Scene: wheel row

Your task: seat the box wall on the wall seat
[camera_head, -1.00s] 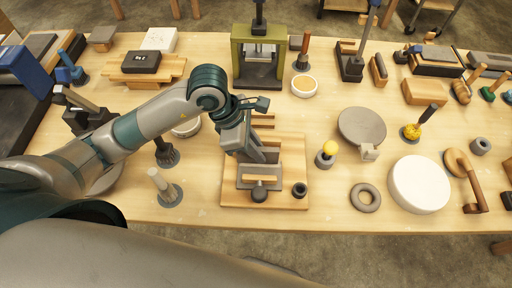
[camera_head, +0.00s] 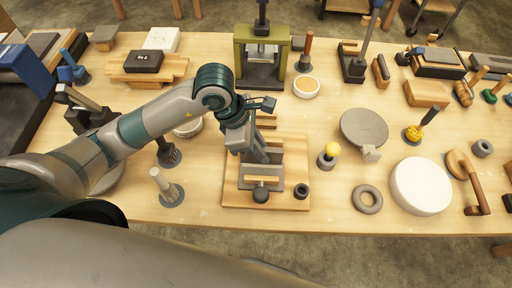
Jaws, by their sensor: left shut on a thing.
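My left gripper (camera_head: 262,157) reaches in from the left and points down over a wooden board (camera_head: 296,150). It is shut on what I take to be the box wall, which is largely hidden by the fingers. Just in front of the fingers, a pale wooden strip (camera_head: 264,182) lies at a grey fixture with a round dark knob (camera_head: 261,196), near the board's front edge. I cannot tell whether this strip is part of the held piece, or which part is the wall seat. Contact between piece and seat is not clear. My right gripper is not in view.
A dark ring (camera_head: 301,190) sits on the board's front right. A yellow-topped tool (camera_head: 329,154) stands close to its right edge. A green press (camera_head: 262,58) stands behind. A pale post (camera_head: 166,186) stands to the left. Bare table lies between the board and the grey ring (camera_head: 367,198).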

